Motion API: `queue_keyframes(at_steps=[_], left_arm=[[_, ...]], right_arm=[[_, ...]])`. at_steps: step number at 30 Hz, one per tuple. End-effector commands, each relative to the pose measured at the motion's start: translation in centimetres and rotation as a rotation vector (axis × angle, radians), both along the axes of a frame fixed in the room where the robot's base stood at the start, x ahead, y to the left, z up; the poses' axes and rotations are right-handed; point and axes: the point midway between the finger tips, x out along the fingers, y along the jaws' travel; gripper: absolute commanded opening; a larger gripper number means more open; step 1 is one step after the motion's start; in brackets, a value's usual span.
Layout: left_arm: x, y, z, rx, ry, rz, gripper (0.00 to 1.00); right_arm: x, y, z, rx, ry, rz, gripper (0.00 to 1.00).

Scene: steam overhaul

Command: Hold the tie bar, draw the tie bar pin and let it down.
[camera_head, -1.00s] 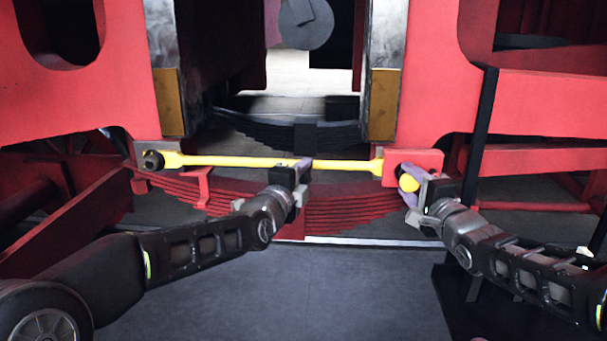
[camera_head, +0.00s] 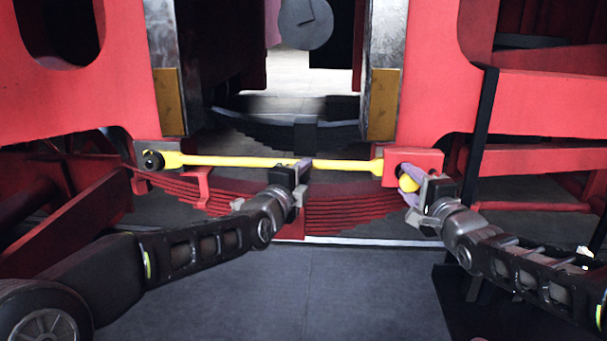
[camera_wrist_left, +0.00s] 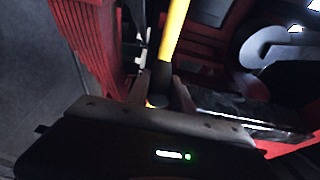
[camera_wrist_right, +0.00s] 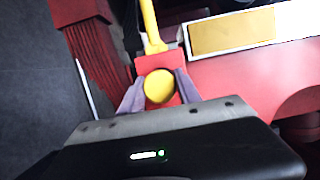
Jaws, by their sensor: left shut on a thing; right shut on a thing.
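The yellow tie bar (camera_head: 245,162) runs level across the gap between the red frames. Its left end sits on a dark bolt (camera_head: 153,160), and its right end meets a red bracket (camera_head: 428,160). My left gripper (camera_head: 304,165) is shut on the bar right of its middle; the bar also shows in the left wrist view (camera_wrist_left: 174,30). The yellow round head of the tie bar pin (camera_head: 408,183) stands at the red bracket. My right gripper (camera_head: 404,180) is shut on this head, with a finger on each side of it in the right wrist view (camera_wrist_right: 159,87). The pin's shank is hidden.
A red leaf spring (camera_head: 340,210) lies just below and behind the bar. A dark upright post (camera_head: 480,140) stands right of my right gripper. Red frame plates (camera_head: 430,80) rise above both ends. The grey floor (camera_head: 320,290) in front is clear.

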Motion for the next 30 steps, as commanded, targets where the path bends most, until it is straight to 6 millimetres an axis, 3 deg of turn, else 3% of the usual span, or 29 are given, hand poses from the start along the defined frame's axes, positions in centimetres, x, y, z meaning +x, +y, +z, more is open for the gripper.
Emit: queue_keyframes(at_steps=[1, 17, 30], left_arm=[[0.0, 0.1, 1.3, -0.007, -0.024, 0.003, 0.0], [0.0, 0.1, 1.3, -0.007, -0.024, 0.003, 0.0], [0.0, 0.1, 1.3, -0.007, -0.024, 0.003, 0.0]], right_arm=[[0.0, 0.0, 0.1, 0.0, 0.0, 0.0, 0.0], [-0.2, 0.0, 0.1, 0.0, 0.0, 0.0, 0.0], [-1.9, 0.0, 0.1, 0.0, -0.001, 0.0, 0.0]])
